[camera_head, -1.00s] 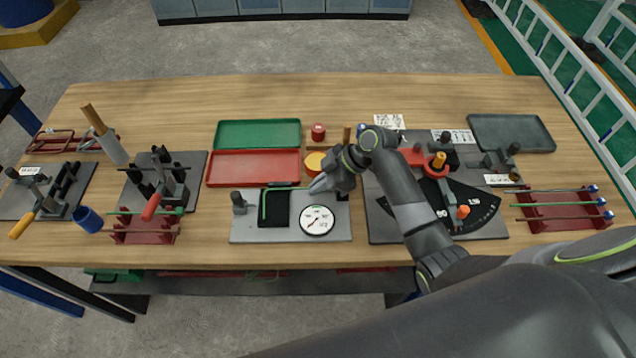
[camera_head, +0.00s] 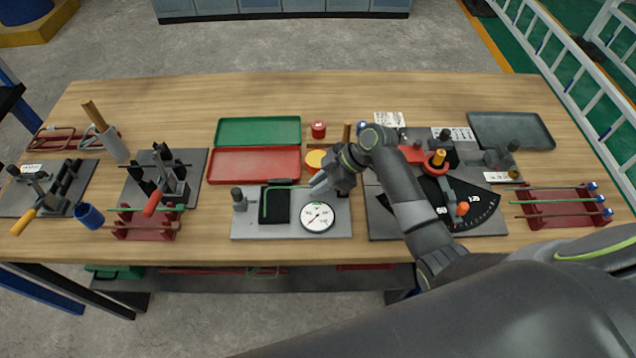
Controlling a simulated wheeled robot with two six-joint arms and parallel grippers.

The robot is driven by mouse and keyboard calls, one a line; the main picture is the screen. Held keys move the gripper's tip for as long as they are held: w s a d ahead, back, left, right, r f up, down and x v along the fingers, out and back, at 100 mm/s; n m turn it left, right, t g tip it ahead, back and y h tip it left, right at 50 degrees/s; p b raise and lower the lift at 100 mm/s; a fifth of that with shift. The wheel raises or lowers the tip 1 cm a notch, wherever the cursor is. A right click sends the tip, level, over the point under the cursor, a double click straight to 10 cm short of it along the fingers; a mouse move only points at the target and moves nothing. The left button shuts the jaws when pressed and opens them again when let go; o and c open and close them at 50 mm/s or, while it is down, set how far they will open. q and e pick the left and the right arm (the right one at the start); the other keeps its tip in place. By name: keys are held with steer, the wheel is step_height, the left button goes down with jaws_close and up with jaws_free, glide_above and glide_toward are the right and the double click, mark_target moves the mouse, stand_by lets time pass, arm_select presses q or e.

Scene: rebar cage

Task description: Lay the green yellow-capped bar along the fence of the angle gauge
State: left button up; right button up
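A thin green bar (camera_head: 264,203), bent in an L, lies at the black block on a grey plate with a round white dial (camera_head: 318,216). One leg runs along the block's left side and the other along its back edge toward my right gripper. I cannot make out a yellow cap on it. I take this dial plate (camera_head: 245,228) to be the angle gauge, but cannot be sure. My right gripper (camera_head: 320,184) is over the plate's back right, at the far end of the back leg. Its fingertips are too small to tell open or shut. My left gripper is out of view.
Right of the dial plate is a plate with a black marked fan (camera_head: 475,208) and orange-knobbed arm. A red rack (camera_head: 565,208) holds blue-capped bars at far right. Red tray (camera_head: 254,166) and green tray (camera_head: 258,132) lie behind the dial plate. Another red rack (camera_head: 145,226) stands left.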

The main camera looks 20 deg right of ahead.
steer(key=shift+w+d, duration=0.15)
steer(key=shift+d, duration=0.1)
steer(key=shift+w+d+r, duration=0.15)
steer(key=shift+d+r, duration=0.05)
steer(key=shift+r, duration=0.15)
steer(key=b+v, duration=0.2)
steer(key=v, duration=1.4)
steer(key=shift+s+r+b, duration=0.2)
steer(key=shift+s+b, duration=0.15)
steer(key=shift+b, duration=0.05)
steer(key=shift+r, duration=0.1)
step_height(320, 180, up, 6)
steer(key=p, duration=0.5)
steer(key=shift+p, duration=0.3)
